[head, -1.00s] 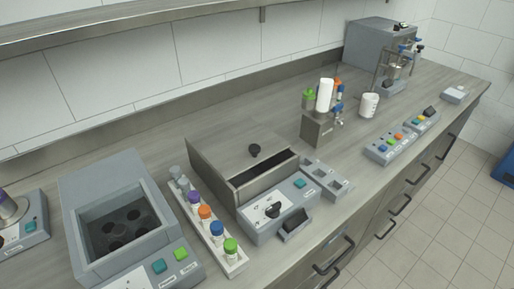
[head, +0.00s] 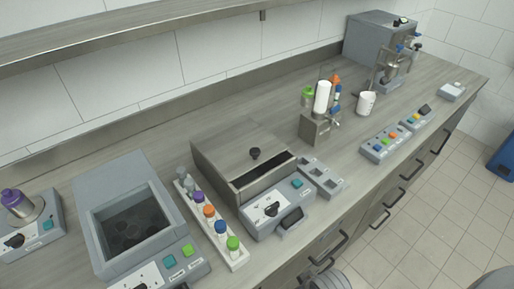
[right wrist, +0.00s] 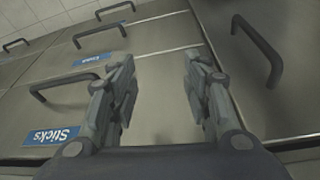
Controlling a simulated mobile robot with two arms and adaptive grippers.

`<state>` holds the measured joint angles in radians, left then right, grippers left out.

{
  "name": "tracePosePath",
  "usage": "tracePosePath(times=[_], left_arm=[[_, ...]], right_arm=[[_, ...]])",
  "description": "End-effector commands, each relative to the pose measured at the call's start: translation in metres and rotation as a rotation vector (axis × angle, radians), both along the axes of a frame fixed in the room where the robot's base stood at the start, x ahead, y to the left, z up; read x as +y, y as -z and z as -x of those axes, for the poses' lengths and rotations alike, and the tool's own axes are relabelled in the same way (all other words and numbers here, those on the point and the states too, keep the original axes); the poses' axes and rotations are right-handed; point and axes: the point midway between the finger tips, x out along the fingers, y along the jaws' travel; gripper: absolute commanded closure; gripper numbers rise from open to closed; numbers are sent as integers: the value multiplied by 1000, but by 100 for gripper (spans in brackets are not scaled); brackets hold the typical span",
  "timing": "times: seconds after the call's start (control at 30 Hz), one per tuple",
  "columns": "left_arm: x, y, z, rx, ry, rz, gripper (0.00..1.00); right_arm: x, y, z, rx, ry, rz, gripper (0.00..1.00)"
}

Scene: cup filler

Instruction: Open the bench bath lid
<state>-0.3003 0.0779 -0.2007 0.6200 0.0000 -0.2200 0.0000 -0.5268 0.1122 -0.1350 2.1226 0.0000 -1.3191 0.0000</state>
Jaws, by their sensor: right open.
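The bench bath (head: 262,218) is a grey box in the middle of the bench. Its flat lid (head: 228,150) carries a black knob (head: 255,153) near the front edge. A dark open strip (head: 265,176) shows between the lid and the front panel. My right gripper (right wrist: 159,62) is open and empty in the right wrist view, facing the drawer fronts below the bench, away from the lid. Its fingers do not show in the head view. My left gripper is in neither view.
A rack of coloured-cap tubes (head: 239,260) stands close along the bath's left side, and a grey tray (head: 322,181) along its right. A square-welled device (head: 105,258) is further left. Drawer handles (right wrist: 258,48) stick out near my right gripper.

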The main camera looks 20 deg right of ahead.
Motion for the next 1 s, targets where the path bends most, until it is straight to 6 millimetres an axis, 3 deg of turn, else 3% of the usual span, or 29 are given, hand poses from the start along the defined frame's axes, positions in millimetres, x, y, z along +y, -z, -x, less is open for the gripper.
tracePosePath(times=[0.03,0.1,0.37,0.57,0.7,0.8,0.9,1.0], left_arm=[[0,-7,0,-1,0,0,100],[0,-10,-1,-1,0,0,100],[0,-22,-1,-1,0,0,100],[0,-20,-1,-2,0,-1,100],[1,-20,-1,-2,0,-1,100],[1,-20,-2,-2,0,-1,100],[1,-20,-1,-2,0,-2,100],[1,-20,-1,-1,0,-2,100]], right_arm=[[0,-26,0,-12,1,0,55],[-1,-51,2,-19,2,-1,55],[-4,-128,15,-47,6,-2,55],[10,-178,-81,-373,96,-11,55],[22,-231,-138,-612,146,-34,55],[30,-270,-168,-762,172,-57,55],[36,-298,-185,-862,183,-76,55],[38,-311,-193,-907,189,-84,55]])
